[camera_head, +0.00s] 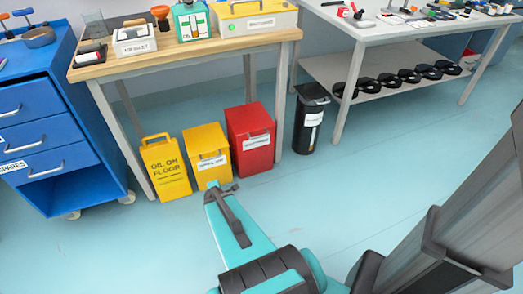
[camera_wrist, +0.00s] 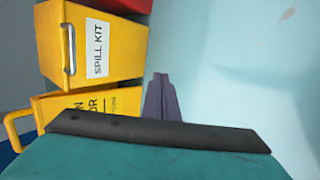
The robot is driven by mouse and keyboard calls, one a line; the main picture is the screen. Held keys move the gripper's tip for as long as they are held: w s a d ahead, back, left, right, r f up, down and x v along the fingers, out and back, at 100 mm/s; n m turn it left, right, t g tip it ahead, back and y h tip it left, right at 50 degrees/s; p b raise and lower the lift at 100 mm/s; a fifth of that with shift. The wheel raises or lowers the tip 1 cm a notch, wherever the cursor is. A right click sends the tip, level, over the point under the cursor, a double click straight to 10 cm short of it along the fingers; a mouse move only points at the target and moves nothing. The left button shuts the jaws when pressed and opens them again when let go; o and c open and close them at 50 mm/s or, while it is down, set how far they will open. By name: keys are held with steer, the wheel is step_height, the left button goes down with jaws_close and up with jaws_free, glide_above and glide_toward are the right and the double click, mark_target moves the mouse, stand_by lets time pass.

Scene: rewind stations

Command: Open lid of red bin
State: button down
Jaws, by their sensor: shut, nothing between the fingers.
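The red bin (camera_head: 250,155) stands on the floor under the wooden bench, at the right end of a short row. Its lid (camera_head: 247,118) is down, and a white label is on its front. In the wrist view only a corner of the red bin (camera_wrist: 130,4) shows at the top edge. My gripper (camera_head: 222,189) is shut and empty, in front of the yellow spill kit bin and to the lower left of the red bin. In the wrist view my gripper (camera_wrist: 160,78) shows as narrow dark fingers, apart from the bins.
The yellow spill kit bin (camera_head: 207,170) and a yellow floor sign (camera_head: 165,180) stand left of the red bin. A black bin (camera_head: 311,128) stands to its right. The wooden bench (camera_head: 150,65) overhangs the row. The floor in front is clear.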

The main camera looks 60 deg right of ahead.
steer(key=d+r+n+t+h+b, duration=0.25)
steer(key=d+n+t+b, duration=0.45)
steer(key=d, duration=1.2)
steer(key=s+d+r+n+t+h+b, duration=0.1)
steer(key=s+d+n+b, duration=0.8)
steer(key=n+b, duration=0.1)
steer(key=shift+d+r+n+t, duration=0.3)
steer(key=shift+d+r+n, duration=0.05)
steer(key=shift+n, duration=0.35)
steer(key=shift+w+h, duration=0.1)
steer(key=shift+h, duration=0.15)
steer(key=shift+b+x, duration=1.35)
steer(key=shift+x, duration=3.7)
steer(key=shift+s+a+r+b, duration=0.1)
steer(key=shift+s+r+b, duration=0.1)
steer(key=shift+r, duration=0.8)
steer(key=shift+s+a+r+b, duration=0.15)
steer(key=shift+s+r, duration=0.1)
steer(key=shift+r, duration=0.75)
